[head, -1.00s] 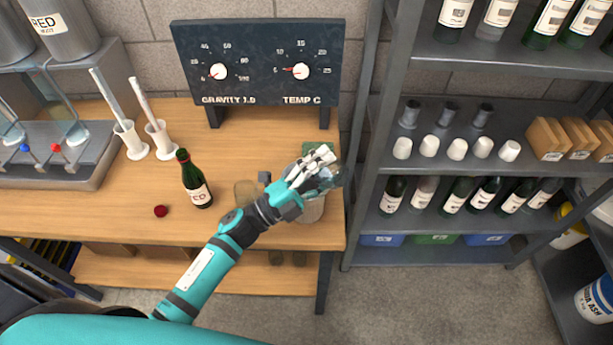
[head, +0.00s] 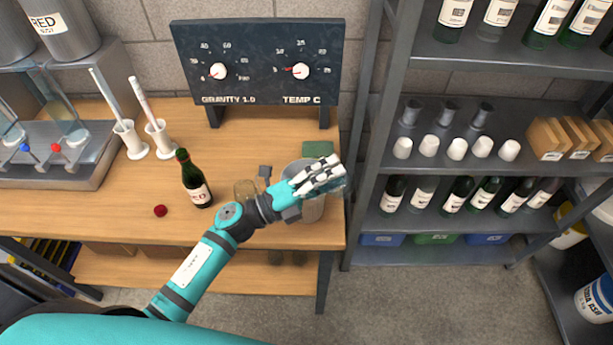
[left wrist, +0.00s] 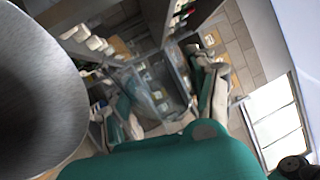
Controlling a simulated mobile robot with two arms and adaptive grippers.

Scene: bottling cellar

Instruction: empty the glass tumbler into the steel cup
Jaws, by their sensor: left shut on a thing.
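My left gripper (head: 318,180) is shut on the clear glass tumbler (head: 338,186), which is mostly hidden behind the white fingers. The tumbler looks tipped; its contents cannot be made out. It also shows between the fingers in the left wrist view (left wrist: 152,88). The steel cup (head: 312,211) stands at the right end of the wooden bench, just below and behind the gripper, which covers part of its mouth. The cup's grey wall fills the left of the left wrist view (left wrist: 40,95). My right gripper is not in view.
A brownish glass (head: 245,191), a green RED bottle (head: 195,180) and a dark red stopper (head: 160,211) are left of the cup. A green pad (head: 318,149) lies behind it. A gauge board (head: 255,65) stands at the back, a metal shelf (head: 358,200) close right.

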